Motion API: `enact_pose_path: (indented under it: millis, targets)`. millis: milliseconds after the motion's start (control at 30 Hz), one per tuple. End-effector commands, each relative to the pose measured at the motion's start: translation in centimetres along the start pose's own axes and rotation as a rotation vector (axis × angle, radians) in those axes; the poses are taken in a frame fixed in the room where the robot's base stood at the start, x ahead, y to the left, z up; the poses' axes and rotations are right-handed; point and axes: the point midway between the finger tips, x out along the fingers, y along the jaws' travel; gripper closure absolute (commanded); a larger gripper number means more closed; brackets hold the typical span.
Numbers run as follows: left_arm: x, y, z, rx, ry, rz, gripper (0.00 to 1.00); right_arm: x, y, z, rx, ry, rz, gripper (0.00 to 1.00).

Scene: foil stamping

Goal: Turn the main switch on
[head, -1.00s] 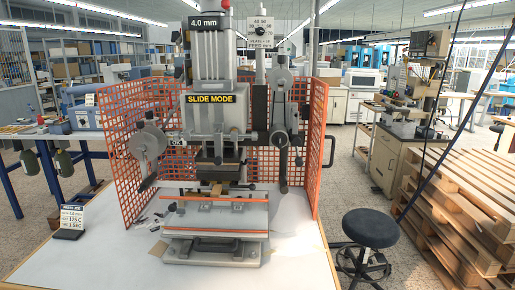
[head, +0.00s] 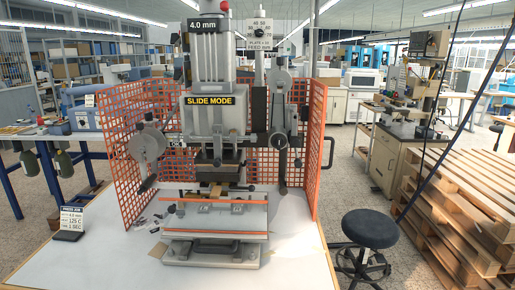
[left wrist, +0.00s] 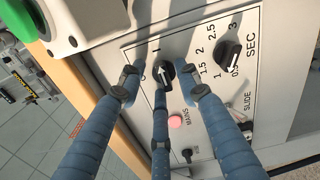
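The main switch (left wrist: 167,74) is a small black rotary knob with a white pointer, on a light panel in the left wrist view. Marks 0 and 1 stand beside it, and its pointer appears to point up toward the 1. A pink round lamp (left wrist: 175,122) labelled MAINS is below it. My left gripper (left wrist: 161,68) has blue fingers with black joints spread around the knob, with gaps at the sides. The lower finger overlaps the knob's bottom edge; I cannot tell whether it touches. My right gripper is in no view. The stamping press (head: 213,122) stands centrally in the head view.
A black timer knob (left wrist: 229,57) marked SEC is close right of the fingers. An orange mesh guard (head: 122,180) surrounds the press; a black stool (head: 370,229) and wooden pallets (head: 465,200) are to the right.

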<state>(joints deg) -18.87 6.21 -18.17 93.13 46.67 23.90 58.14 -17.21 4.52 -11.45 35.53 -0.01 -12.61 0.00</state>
Motion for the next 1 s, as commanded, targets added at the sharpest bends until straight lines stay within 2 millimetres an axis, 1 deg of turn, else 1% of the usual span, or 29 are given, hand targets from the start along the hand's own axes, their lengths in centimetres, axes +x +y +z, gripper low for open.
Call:
enact_pose_path:
  millis: [1000]
  targets:
    - [-8.2, -0.1, -0.1, 0.001, 0.0, -0.004, 0.69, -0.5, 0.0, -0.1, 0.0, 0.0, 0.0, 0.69]
